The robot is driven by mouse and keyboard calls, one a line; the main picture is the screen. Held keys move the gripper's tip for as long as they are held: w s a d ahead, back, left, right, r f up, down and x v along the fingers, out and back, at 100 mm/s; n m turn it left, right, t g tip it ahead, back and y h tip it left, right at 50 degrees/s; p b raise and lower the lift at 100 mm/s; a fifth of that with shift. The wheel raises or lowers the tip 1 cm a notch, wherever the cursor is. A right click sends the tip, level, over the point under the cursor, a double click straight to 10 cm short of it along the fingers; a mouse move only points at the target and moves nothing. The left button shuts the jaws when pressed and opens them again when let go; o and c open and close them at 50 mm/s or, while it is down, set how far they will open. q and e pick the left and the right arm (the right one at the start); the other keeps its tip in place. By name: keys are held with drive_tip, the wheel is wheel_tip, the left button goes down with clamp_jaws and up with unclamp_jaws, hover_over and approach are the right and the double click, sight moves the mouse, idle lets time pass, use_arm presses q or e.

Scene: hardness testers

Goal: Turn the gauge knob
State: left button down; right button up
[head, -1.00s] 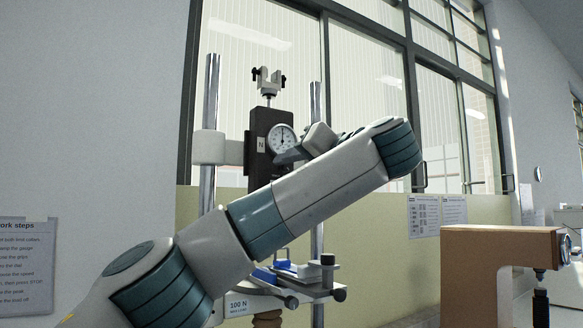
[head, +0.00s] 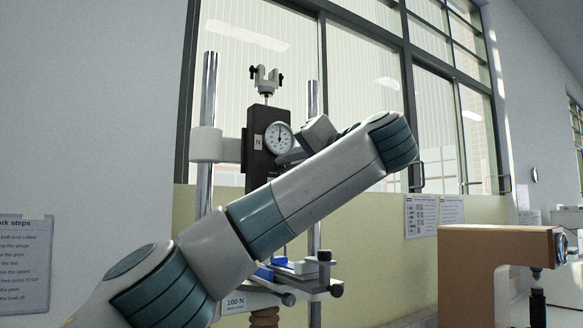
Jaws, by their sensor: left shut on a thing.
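The force gauge (head: 256,146) is a dark upright box with a white round dial (head: 278,138), clamped between two steel columns of the test stand. My left gripper (head: 290,157) is at the right side of the gauge, just below and right of the dial. Its fingers are small and partly hidden by my own wrist and forearm. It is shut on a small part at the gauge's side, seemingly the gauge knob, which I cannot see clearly. My right gripper is not in view.
A forked grip (head: 266,80) stands on top of the gauge. Below, a stand platform (head: 310,281) carries a blue piece and black knobs, partly behind my arm. A brown and white machine (head: 497,248) stands at right. Windows are behind.

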use_arm(q)
drive_tip(key=m+b, duration=0.1)
drive_tip(key=m, duration=0.2)
drive_tip(key=shift+f, duration=0.1)
drive_tip(key=m+b, duration=0.1)
drive_tip(key=m, duration=1.1)
drive_tip(key=shift+r+m+b, duration=0.2)
drive_tip(key=shift+m+b, duration=0.1)
drive_tip(key=shift+b, duration=0.1)
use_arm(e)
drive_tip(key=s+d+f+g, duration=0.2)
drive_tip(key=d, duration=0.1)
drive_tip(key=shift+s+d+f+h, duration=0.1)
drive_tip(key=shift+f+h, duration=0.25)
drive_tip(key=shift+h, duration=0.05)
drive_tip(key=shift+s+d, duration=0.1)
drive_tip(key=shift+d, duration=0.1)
use_arm(q)
drive_tip(key=c, duration=1.7)
unclamp_jaws()
drive_tip(key=shift+c, duration=0.2)
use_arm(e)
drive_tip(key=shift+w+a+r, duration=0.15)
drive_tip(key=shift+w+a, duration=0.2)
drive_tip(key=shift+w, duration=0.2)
